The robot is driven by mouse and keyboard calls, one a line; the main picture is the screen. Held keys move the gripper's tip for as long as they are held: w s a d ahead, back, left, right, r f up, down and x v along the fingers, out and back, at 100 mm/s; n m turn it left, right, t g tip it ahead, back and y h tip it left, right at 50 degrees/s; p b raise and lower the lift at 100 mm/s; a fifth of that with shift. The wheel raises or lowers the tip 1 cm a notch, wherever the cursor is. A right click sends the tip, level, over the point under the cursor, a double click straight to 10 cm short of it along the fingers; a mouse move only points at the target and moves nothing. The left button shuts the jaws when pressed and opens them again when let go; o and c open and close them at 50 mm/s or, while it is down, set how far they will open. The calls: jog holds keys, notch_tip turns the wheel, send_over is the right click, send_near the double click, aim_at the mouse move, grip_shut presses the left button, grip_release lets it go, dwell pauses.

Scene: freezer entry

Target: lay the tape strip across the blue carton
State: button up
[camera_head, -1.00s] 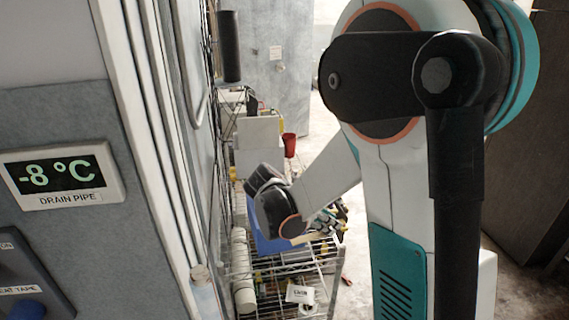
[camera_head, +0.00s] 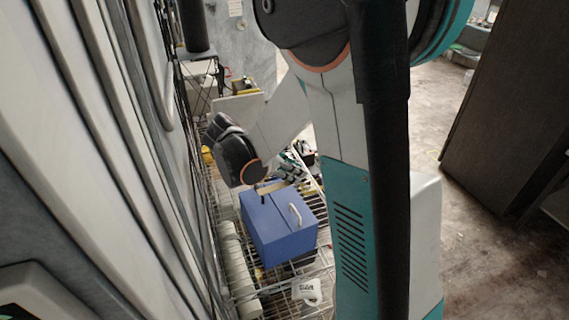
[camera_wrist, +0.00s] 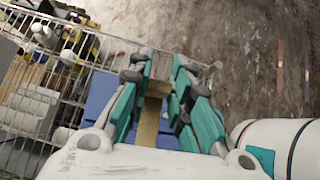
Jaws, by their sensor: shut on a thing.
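The blue carton (camera_head: 280,235) sits on the wire rack in the lower middle of the head view. A seam runs across its top, and a pale curved piece lies near the right side of that top. Part of the carton (camera_wrist: 98,97) shows behind my fingers in the wrist view. My gripper (camera_wrist: 160,72) is shut on the tan tape strip (camera_wrist: 149,122), which runs lengthwise between the fingers. In the head view the tan strip (camera_head: 271,187) shows at the carton's far edge. I cannot tell whether it touches the carton.
The wire rack (camera_wrist: 110,52) holds several loose items. White rolls (camera_head: 237,268) stand in a row left of the carton, and a white labelled item (camera_head: 307,291) lies in front. A panelled wall (camera_head: 90,150) is close on the left. Open floor (camera_head: 425,130) lies to the right.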

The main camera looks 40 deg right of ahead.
aim_at(289, 183)
jog(key=shift+s+r, duration=0.1)
jog(key=shift+s, duration=0.05)
jog(key=shift+a, duration=0.1)
jog(key=shift+f+b, duration=0.5)
jog(key=shift+b, duration=0.1)
jog(key=shift+f+b, duration=1.65)
jog(key=shift+f, duration=0.3)
jog(key=shift+f+b, duration=1.45)
jog(key=shift+b, duration=0.3)
jog(key=o, duration=0.8)
jog(key=shift+c, duration=0.2)
jog(key=v, duration=1.2)
